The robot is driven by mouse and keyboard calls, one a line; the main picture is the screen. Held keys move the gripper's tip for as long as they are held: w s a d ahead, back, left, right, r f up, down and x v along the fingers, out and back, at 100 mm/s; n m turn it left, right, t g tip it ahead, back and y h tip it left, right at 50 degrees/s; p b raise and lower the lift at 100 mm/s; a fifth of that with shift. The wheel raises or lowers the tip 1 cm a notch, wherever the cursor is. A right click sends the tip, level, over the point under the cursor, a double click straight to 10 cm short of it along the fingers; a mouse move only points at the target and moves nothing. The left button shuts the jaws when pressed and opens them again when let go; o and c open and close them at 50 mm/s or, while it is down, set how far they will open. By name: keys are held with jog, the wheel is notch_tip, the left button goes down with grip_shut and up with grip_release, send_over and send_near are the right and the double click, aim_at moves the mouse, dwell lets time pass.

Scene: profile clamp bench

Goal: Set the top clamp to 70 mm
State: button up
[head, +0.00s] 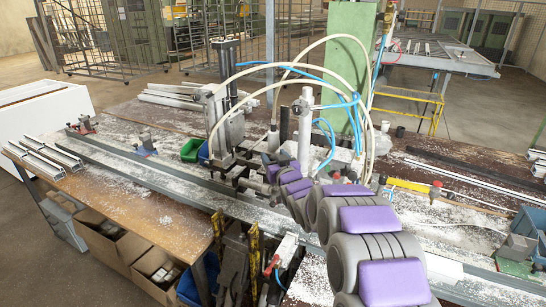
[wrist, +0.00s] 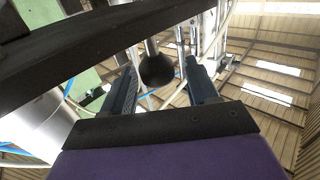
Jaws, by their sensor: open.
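The clamp machine (head: 228,130) stands on the long bench, with upright posts and a dark column. I cannot tell for sure which part is the top clamp, and no 70 mm scale is readable. My gripper (wrist: 161,72) is open, with one dark finger on each side in the wrist view. A round black knob (wrist: 157,71) on a short stem appears between the fingertips. No contact with either finger is visible. In the head view my arm reaches to the machine, and its end is small and partly hidden among the machine's parts.
A dark bar (wrist: 75,60) crosses close above the left finger in the wrist view. Pale hoses (head: 345,38) and blue hoses (head: 325,130) loop around my arm.

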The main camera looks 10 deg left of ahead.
jog(key=p+v, duration=0.2)
jog(key=v, duration=1.4)
jog(key=shift+s, duration=0.2)
jog(key=shift+d, duration=0.1)
jog(key=s+d+f+m+g+h, duration=0.25)
jog(key=s+d+g+h, duration=0.2)
jog(key=s+d, duration=0.35)
jog(key=s+d+f+m+g+h, duration=0.1)
jog(key=s+d+f+g+h, duration=0.2)
jog(key=s+d+g, duration=0.5)
jog(key=s+r+m+g, duration=0.1)
jog(key=s+g, duration=0.4)
jog(key=s, duration=2.5)
jog(key=shift+s+r+g, duration=0.2)
jog(key=shift+s+g, duration=0.15)
jog(key=shift+s, duration=0.05)
jog(key=shift+m, duration=0.25)
jog(key=shift+c, duration=0.3)
